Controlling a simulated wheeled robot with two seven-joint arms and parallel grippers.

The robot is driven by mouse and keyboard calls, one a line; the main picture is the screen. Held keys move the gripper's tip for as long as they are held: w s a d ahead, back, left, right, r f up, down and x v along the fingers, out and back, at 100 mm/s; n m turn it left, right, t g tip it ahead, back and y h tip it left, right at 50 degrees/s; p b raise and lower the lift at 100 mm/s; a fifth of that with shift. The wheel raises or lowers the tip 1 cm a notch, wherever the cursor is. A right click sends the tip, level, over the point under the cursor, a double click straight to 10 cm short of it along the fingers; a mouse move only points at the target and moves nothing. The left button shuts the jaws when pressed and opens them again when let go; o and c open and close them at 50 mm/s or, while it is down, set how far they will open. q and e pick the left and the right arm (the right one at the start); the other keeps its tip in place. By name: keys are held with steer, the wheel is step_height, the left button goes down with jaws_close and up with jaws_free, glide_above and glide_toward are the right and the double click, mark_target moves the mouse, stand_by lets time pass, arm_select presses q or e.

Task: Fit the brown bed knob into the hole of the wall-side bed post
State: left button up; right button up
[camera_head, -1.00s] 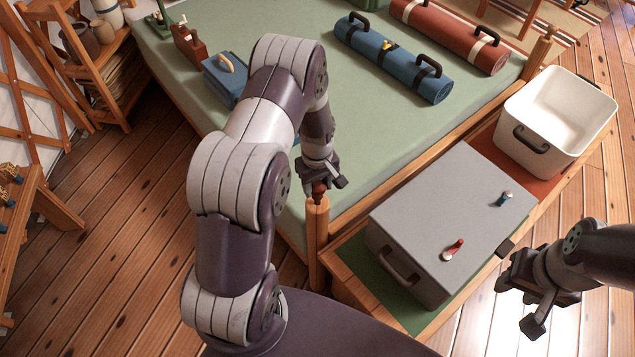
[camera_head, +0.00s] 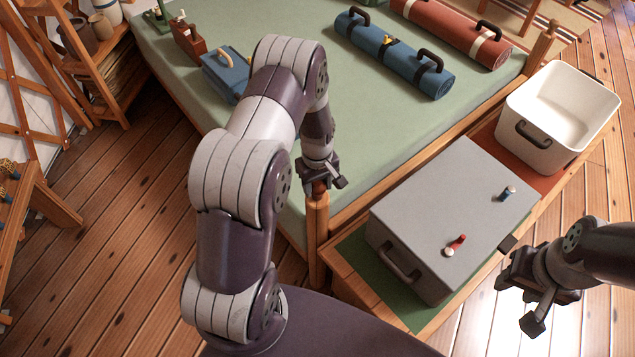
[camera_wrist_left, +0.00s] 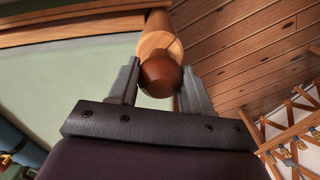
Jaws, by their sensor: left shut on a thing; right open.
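The brown bed knob (camera_wrist_left: 161,74) is a round, dark ball between the two fingers of my left gripper (camera_head: 322,182), which is shut on it. The light wooden wall-side bed post (camera_head: 317,230) stands upright at the near bed corner, directly under the gripper. In the left wrist view the knob overlaps the end of the post (camera_wrist_left: 157,38). The hole is hidden behind the knob, and I cannot tell how far the knob is in it. My right gripper (camera_head: 517,290) is open and empty at the lower right.
A grey box (camera_head: 440,210) with a red and a blue small item on top stands right of the post. A white bin (camera_head: 560,115) is beyond it. Blue (camera_head: 395,55) and red (camera_head: 450,30) rolls and a blue box (camera_head: 225,72) lie on the green bed (camera_head: 385,125).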

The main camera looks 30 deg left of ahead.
arm_select(q)
steer(key=shift+f, duration=0.15)
steer(key=o, duration=1.1)
step_height(320, 180, up, 13)
steer(key=shift+a+f, duration=0.1)
steer(key=shift+f, duration=0.05)
